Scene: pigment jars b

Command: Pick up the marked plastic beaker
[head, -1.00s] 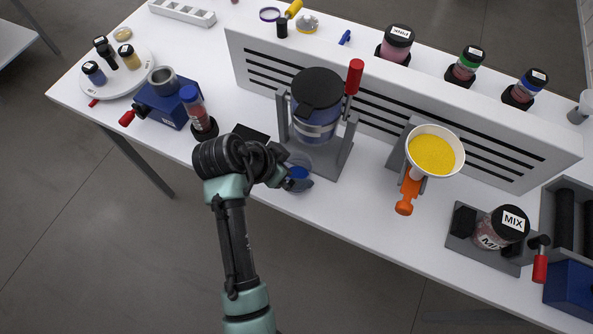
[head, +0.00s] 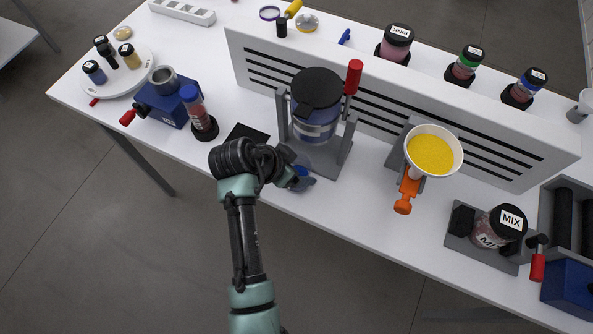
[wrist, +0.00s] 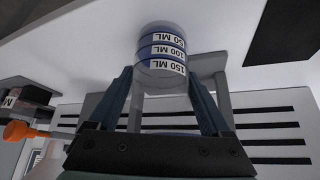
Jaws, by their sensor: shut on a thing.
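The marked plastic beaker (wrist: 161,52) is clear, with blue in it and white labels reading 50 ML, 100 ML and 150 ML. In the wrist view it sits between the two fingers of my gripper (wrist: 160,80), which is shut on it. In the head view my gripper (head: 300,182) is at the front of the table, just before the grey stand. Only a small blue part of the beaker (head: 301,171) shows there; my wrist and fingers hide the rest. I cannot tell whether its base touches the table.
A grey stand (head: 337,158) with a blue, black-lidded container is right behind my gripper. A dark flat pad (head: 247,133) lies to its left. A funnel (head: 433,152) of yellow powder with an orange handle stands to the right. A slotted white panel (head: 500,150) runs behind.

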